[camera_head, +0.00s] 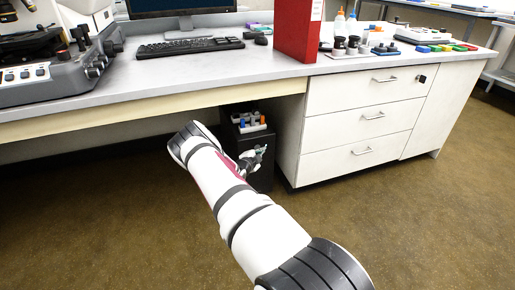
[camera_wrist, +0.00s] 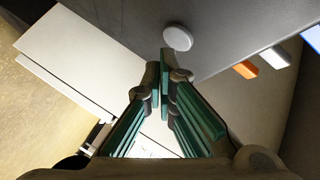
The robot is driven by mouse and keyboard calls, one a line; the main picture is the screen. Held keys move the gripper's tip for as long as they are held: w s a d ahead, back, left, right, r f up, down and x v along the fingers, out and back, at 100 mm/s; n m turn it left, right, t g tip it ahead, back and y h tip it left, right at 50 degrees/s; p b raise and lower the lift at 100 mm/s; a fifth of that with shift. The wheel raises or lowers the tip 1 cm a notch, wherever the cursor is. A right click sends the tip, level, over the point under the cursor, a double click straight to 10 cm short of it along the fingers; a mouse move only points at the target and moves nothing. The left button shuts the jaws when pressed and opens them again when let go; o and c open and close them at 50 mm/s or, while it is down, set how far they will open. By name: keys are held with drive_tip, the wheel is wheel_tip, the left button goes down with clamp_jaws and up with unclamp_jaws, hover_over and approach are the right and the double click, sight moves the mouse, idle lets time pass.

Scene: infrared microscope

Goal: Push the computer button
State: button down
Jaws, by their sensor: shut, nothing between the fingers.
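The black computer tower (camera_head: 262,180) stands on the floor under the desk, left of the white drawers. In the wrist view, a round pale button (camera_wrist: 178,38) sits on its dark grey face (camera_wrist: 225,35). My gripper (camera_wrist: 167,62) is shut and empty, and its fingertips show just below the button in that picture. I cannot tell whether the tips touch the button or its face. In the head view, my gripper (camera_head: 257,152) is in front of the tower and partly hides it. The button cannot be made out there.
Small blocks and a tray (camera_head: 250,122) lie on top of the tower; an orange block (camera_wrist: 245,70) shows in the wrist view. The desk (camera_head: 150,85) overhangs the tower. White drawers (camera_head: 355,125) stand close on its right. The brown floor (camera_head: 410,220) is clear.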

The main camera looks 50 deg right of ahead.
drive_tip(key=s+a+p, duration=0.3)
drive_tip(key=s+p, duration=0.1)
drive_tip(key=s, duration=0.1)
drive_tip(key=shift+p, duration=0.3)
idle(0.4)
drive_tip(key=shift+a, duration=0.1)
idle(0.4)
